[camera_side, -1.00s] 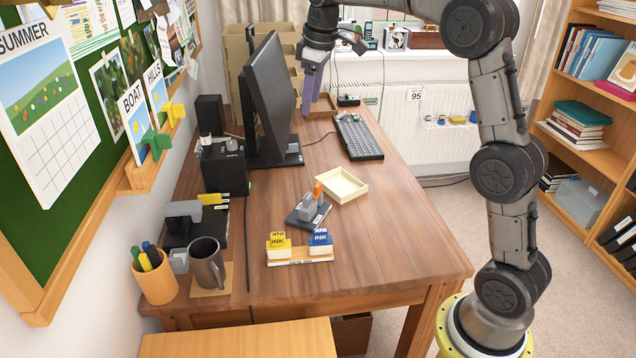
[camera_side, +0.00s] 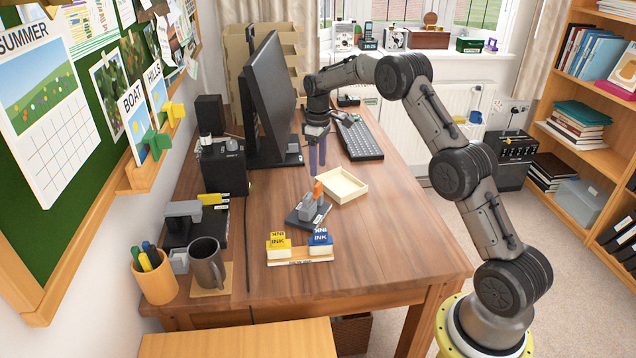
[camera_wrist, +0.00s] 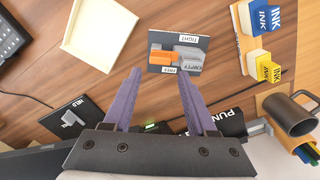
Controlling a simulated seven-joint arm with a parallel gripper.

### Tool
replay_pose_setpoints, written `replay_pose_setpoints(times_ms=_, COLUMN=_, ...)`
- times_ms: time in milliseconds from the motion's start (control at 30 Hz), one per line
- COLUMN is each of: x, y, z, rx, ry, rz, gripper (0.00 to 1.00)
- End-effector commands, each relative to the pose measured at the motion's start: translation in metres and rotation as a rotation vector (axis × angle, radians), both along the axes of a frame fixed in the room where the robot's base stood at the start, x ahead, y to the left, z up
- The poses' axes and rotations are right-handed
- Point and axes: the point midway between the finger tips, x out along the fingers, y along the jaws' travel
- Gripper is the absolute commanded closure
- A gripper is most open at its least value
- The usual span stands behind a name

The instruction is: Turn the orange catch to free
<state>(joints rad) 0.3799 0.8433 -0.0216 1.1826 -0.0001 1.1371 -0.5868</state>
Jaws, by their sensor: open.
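The orange catch (camera_side: 318,188) is a small block on a grey device (camera_side: 309,206) with a dark base, mid-desk. In the wrist view the catch (camera_wrist: 155,58) lies to the left of the grey body (camera_wrist: 187,60). A label reading TIGHT (camera_wrist: 188,40) is above and a label reading FREE (camera_wrist: 163,70) is just below the catch; I cannot tell which setting it is at. My gripper (camera_side: 317,168) is above the desk, behind the device in the side view. Its purple fingers (camera_wrist: 160,75) are apart and empty, pointing toward the catch without touching it.
A cream tray (camera_side: 343,187) is right beside the device. Yellow and blue ink boxes (camera_side: 300,256) stand in front of it. The monitor (camera_side: 268,95) and keyboard (camera_side: 358,137) are close to my gripper. A mug (camera_side: 207,265) is front left. The desk's front right is clear.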

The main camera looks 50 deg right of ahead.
Motion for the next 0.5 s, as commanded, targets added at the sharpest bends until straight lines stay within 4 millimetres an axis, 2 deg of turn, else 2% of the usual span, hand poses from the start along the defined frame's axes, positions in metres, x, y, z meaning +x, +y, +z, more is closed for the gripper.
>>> replay_pose_setpoints(times_ms=33, x=-0.001, y=0.001, z=-0.012, rx=0.002, ry=0.005, rz=0.0, gripper=0.43)
replay_pose_setpoints(times_ms=200, x=-0.001, y=0.001, z=-0.042, rx=0.002, ry=0.005, rz=0.0, gripper=0.43)
replay_pose_setpoints(times_ms=400, x=-0.001, y=0.0, z=-0.064, rx=0.001, ry=0.002, rz=0.0, gripper=0.43)
replay_pose_setpoints(times_ms=500, x=-0.001, y=0.0, z=-0.068, rx=0.001, ry=0.001, rz=0.0, gripper=0.43)
